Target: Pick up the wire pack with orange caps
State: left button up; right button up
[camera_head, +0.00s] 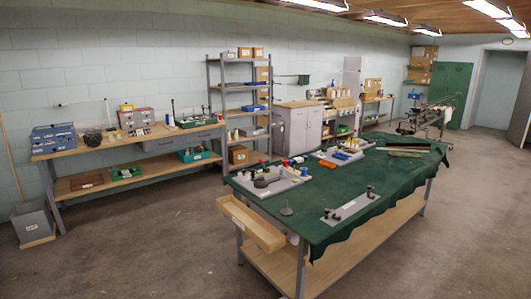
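I cannot make out a wire pack with orange caps for certain. A small orange-red item (327,164) lies on the green-covered table (345,187), between two light boards, but it is too small to identify. The near board (262,192) carries a dark item and small coloured pieces near its back edge. The far board (338,157) carries blue and other small items. Neither of my grippers is in view.
A grey bar (350,207) with dark knobs lies near the table's front edge. A wooden tray (250,224) hangs at its left end. A workbench (130,147) and shelves (243,95) line the wall. A grey bin (33,221) stands at left. The floor between is clear.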

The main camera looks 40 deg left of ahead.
aim_at(141, 134)
jog(key=i+j+u, duration=0.15)
jog(key=j, duration=0.25)
jog(key=i+j+u, duration=0.2)
jog(key=j, duration=0.25)
jog(key=i+j+u, duration=0.25)
jog(key=j+u, duration=0.25)
jog(key=i+j+u, duration=0.35)
jog(key=j+u, duration=0.15)
jog(key=i+j+u, duration=0.7)
jog(key=i+u, duration=0.15)
jog(key=u, duration=0.15)
jog(key=i+u, duration=0.1)
jog(key=i, duration=1.55)
jog(key=i+z, duration=0.1)
jog(key=i, duration=0.45)
jog(key=i+j+z, duration=0.1)
jog(key=i, duration=0.4)
jog(key=i+j+z, duration=0.1)
jog(key=i, duration=0.45)
jog(key=j, duration=0.1)
